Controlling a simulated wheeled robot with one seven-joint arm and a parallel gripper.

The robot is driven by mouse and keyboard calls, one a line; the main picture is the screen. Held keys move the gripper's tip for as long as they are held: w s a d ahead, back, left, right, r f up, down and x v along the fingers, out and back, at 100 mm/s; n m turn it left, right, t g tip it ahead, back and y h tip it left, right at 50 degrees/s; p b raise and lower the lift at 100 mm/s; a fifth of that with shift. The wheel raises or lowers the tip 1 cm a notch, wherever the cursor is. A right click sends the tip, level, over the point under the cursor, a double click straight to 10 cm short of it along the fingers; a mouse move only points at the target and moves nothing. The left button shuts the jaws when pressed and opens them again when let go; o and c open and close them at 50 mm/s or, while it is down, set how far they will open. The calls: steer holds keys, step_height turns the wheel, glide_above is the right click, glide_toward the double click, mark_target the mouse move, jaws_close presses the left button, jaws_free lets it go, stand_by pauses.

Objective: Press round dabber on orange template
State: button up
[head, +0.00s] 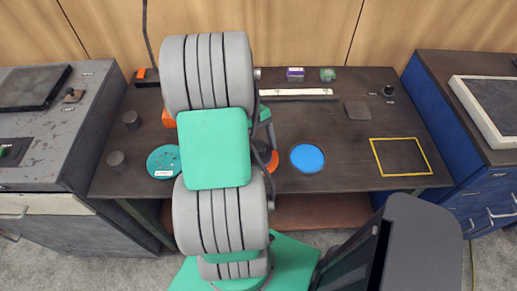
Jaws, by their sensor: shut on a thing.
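An orange patch (273,163) shows just right of my arm on the dark bench. It fits the orange template, but my arm and a dark curved cable cover most of it, so its outline cannot be made out. My grey and green arm reaches over the middle of the bench. My gripper is hidden behind my own arm links, and whatever it holds is hidden too. I cannot make out the round dabber.
A teal disc (163,162) and a blue disc (307,158) lie on the bench (340,181). A yellow square outline (377,158) is at right. Small dark knobs (117,161) stand at left. Cabinets flank both sides.

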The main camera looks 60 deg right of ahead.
steer(key=shift+f, duration=0.65)
stand_by(1.6)
step_height(320, 180, up, 7)
steer(key=p, duration=0.7)
steer(key=shift+r, duration=0.15)
